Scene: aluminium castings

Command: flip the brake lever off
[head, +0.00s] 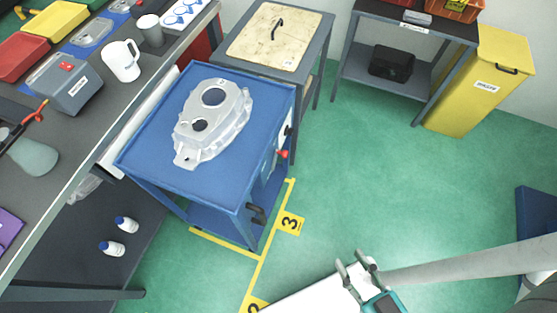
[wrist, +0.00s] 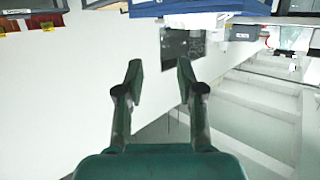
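The blue cart (head: 232,165) stands left of centre in the head view, with a grey aluminium casting (head: 212,118) on its top. A small red lever (head: 283,154) sticks out from the cart's right side; I take it to be the brake lever, but its exact setting is too small to tell. My gripper (head: 357,264) is at the bottom, to the right of and well apart from the cart. In the wrist view my gripper (wrist: 160,76) has its two fingers spread with nothing between them. The lever cannot be made out in the wrist view.
A black handle (head: 257,213) sits at the cart's near corner. A wooden-topped table (head: 277,36) stands behind the cart, and a workbench (head: 115,75) runs along the left. A yellow bin (head: 480,85) is at the upper right. The green floor (head: 390,180) right of the cart is clear.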

